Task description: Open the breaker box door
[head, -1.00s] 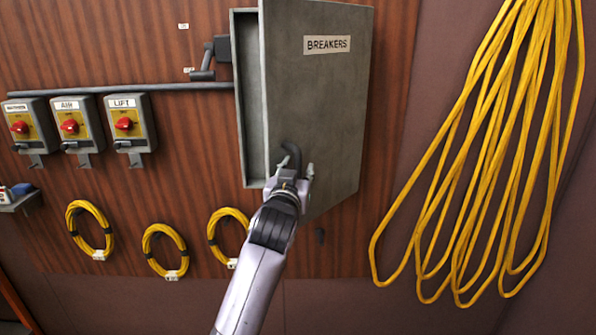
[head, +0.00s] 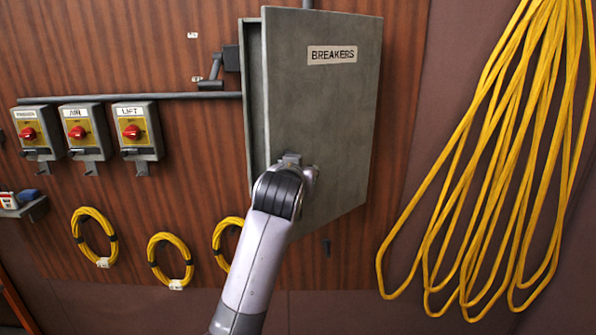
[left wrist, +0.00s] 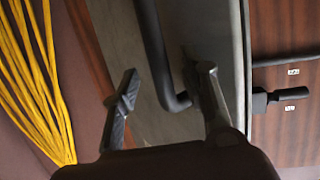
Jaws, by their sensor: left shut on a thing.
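The grey breaker box door (head: 325,110), labelled BREAKERS, stands ajar. Its left edge is out from the box (head: 255,100), and the side of the box shows behind it. My left gripper (head: 303,170) is at the lower left part of the door, where my wrist hides the handle in the head view. In the left wrist view, the dark bent handle (left wrist: 152,45) runs between the fingers of my left gripper (left wrist: 168,72), close against the right finger. The gripper is shut on this handle. My right gripper is in neither view.
Three switch boxes with red knobs (head: 133,131) are on the wood wall at left. Coiled yellow cables (head: 171,260) hang below them. A large bundle of yellow cord (head: 490,150) hangs to the right of the door.

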